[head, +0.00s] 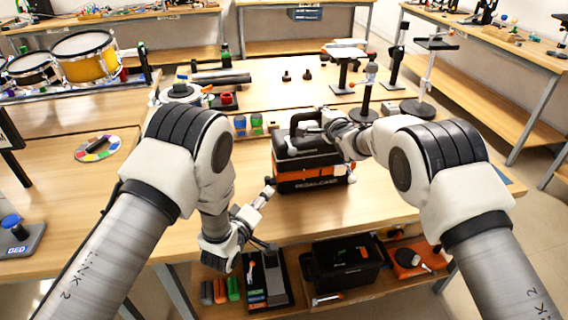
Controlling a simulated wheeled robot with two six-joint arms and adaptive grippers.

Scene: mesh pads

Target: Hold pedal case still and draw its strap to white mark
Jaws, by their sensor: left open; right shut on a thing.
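The pedal case (312,183), black and orange with lettering on its front, stands on the wooden table. My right gripper (318,122) is over the black top of the case and is shut on the case there; its fingertips are partly hidden, so the exact part held is unclear. My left gripper (268,188) is open and empty, just left of the case's front left corner, apart from it. I cannot make out the strap or the white mark clearly at this size.
The table (370,195) is clear right of the case. Stands with round bases (417,108) are at the back right. A lower shelf holds a black bin (345,272). Drums (85,58) are far left.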

